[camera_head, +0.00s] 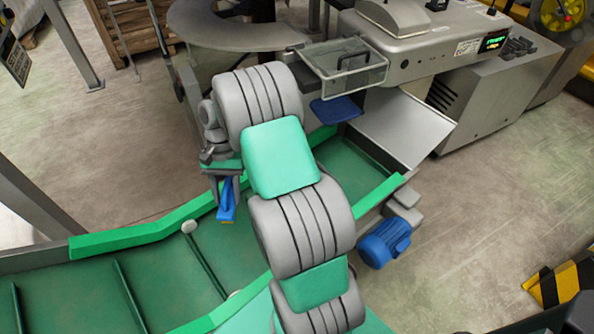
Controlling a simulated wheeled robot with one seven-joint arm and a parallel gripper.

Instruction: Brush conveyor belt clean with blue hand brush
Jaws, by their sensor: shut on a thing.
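The conveyor belt (75,290) is dark green with raised cross cleats and bright green side rails. It runs from the lower left up to the right, and my arm hides its middle part. My gripper (225,187) is over the belt near its far rail, left of my arm. It is shut on the blue hand brush (227,205), which hangs below the fingers with a yellowish lower end. I cannot tell whether the brush touches the belt or rail.
A grey machine (425,45) with a lit display stands at the back right, a clear-sided box (345,68) at its front. A blue motor (385,243) sits beside the belt's right side. A yellow-black striped barrier (560,285) is at lower right. Concrete floor (480,210) is open at right.

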